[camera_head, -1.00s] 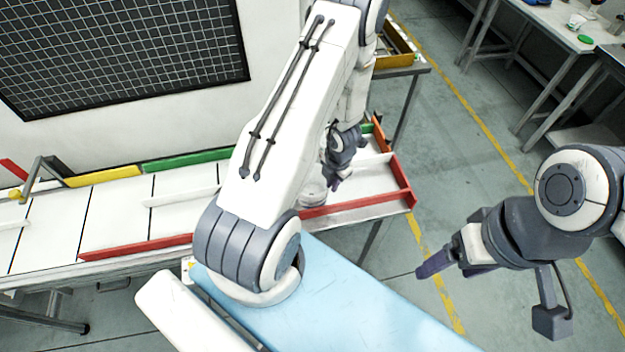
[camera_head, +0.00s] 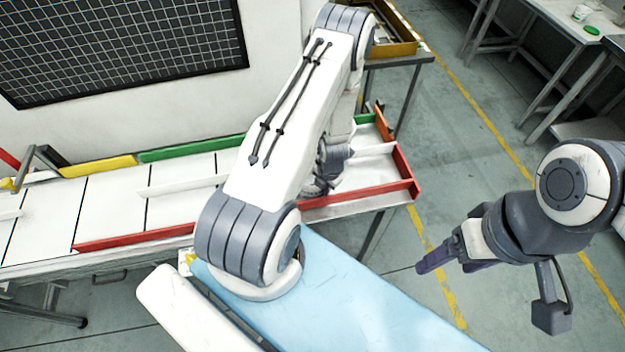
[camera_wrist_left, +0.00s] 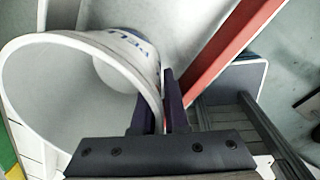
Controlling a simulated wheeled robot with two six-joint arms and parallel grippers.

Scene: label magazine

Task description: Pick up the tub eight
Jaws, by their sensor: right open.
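A white tub (camera_wrist_left: 146,62) with blue lettering on its outside shows large in the left wrist view, its open mouth facing the camera. I cannot read a number on it. My left gripper (camera_wrist_left: 160,100) has its two dark purple fingers close together at the tub's right side, with the tub's wall between them. In the head view the left gripper (camera_head: 318,188) is low over the right end of the bench, and my arm hides the tub. My right gripper (camera_head: 440,264) is open and empty over the floor at the right.
The white bench (camera_head: 115,210) has a red front rail (camera_head: 135,237), a red end rail (camera_head: 405,170), green (camera_head: 190,153) and yellow (camera_head: 97,166) back rails, and low white dividers (camera_head: 180,187). A yellow-rimmed tray (camera_head: 400,47) stands behind.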

